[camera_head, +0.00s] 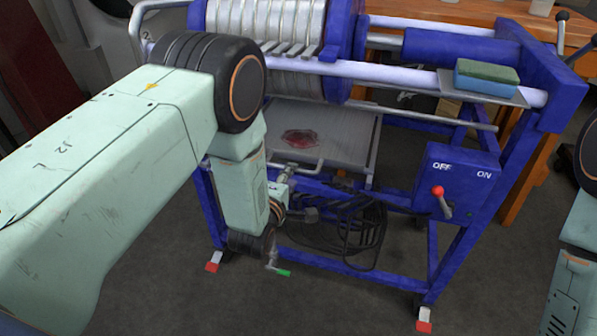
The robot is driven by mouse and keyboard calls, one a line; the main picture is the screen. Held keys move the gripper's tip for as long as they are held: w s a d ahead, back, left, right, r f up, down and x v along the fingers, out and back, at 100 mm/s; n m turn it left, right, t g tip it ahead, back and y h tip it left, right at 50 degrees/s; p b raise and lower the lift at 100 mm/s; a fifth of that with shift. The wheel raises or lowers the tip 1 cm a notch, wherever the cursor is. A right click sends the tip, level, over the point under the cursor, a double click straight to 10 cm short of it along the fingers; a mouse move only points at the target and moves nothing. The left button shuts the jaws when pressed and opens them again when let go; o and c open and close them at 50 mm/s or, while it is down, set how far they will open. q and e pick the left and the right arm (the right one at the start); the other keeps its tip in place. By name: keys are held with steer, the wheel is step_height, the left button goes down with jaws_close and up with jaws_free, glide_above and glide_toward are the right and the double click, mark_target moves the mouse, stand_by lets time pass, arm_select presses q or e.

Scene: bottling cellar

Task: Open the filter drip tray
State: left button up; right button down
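The filter drip tray (345,148) is a grey metal tray under the filter plates, with a dark red wet patch (300,137) on it. A thin silver handle (318,166) runs along its front edge. My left arm comes in from the left and bends down in front of the machine. My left gripper (289,170) is small in view at the front handle, partly hidden by my wrist. I cannot tell whether its fingers are closed on the handle. My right gripper is not in view.
The blue filter frame (456,243) stands on the grey floor. A switch box (455,185) with a red-knobbed lever is at the right. A green-topped sponge (486,77) lies on a small shelf. A hose (365,235) coils below. A green-handled valve (280,271) sits low in front.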

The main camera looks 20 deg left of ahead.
arm_select(q)
steer(key=shift+b+x, duration=0.9)
steer(key=shift+x, duration=1.8)
steer(key=shift+c, duration=0.4)
steer(key=shift+d+f, duration=0.1)
jaws_close()
